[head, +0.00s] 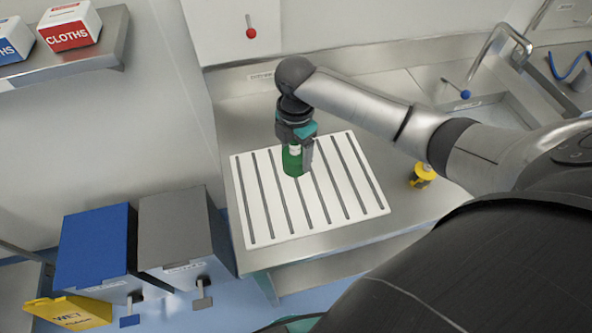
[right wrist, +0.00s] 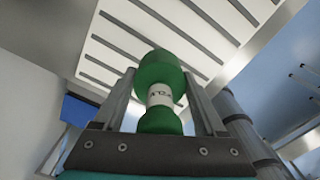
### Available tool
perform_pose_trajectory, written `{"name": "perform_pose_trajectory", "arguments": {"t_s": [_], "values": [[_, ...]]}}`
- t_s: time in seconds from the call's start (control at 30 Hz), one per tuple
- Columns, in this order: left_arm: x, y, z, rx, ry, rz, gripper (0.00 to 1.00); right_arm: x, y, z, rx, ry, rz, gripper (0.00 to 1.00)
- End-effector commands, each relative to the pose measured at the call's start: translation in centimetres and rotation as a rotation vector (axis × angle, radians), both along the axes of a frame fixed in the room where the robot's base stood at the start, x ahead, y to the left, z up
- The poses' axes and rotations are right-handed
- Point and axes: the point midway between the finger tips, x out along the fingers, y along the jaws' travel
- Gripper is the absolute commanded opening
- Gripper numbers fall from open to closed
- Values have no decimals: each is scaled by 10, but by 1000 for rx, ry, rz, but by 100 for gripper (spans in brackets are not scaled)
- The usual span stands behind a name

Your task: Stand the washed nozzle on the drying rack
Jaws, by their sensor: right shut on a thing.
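The nozzle (head: 293,163) is a green piece with a white labelled band at its neck. My right gripper (head: 300,150) is shut on it, over the white slotted drying rack (head: 352,188) on the steel counter. The right wrist view shows the green nozzle (right wrist: 160,90) between the two fingers (right wrist: 160,108), with the rack (right wrist: 150,32) beyond it. The nozzle looks roughly upright in the head view. I cannot tell whether its base touches the rack. My left gripper is not in view.
A yellow object (head: 422,175) stands on the counter right of the rack. A sink (head: 490,110) with a tap is at the back right. Blue (head: 95,250) and grey (head: 175,230) bins stand at the left. The rack's slats around the nozzle are clear.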

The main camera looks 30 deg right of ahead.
Motion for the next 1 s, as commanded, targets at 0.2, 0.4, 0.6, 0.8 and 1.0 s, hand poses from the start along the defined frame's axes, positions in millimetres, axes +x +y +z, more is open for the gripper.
{"name": "perform_pose_trajectory", "arguments": {"t_s": [0.2,0.4,0.6,0.8,1.0], "values": [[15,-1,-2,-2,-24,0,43,0,0,-32,0,0,0,12],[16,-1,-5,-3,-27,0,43,-1,0,-55,1,2,-1,12],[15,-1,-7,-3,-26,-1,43,0,0,-76,0,-1,-1,12],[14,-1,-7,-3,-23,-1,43,0,0,-76,-1,-2,0,12],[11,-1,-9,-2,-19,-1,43,0,0,-80,-1,-1,0,74]]}}
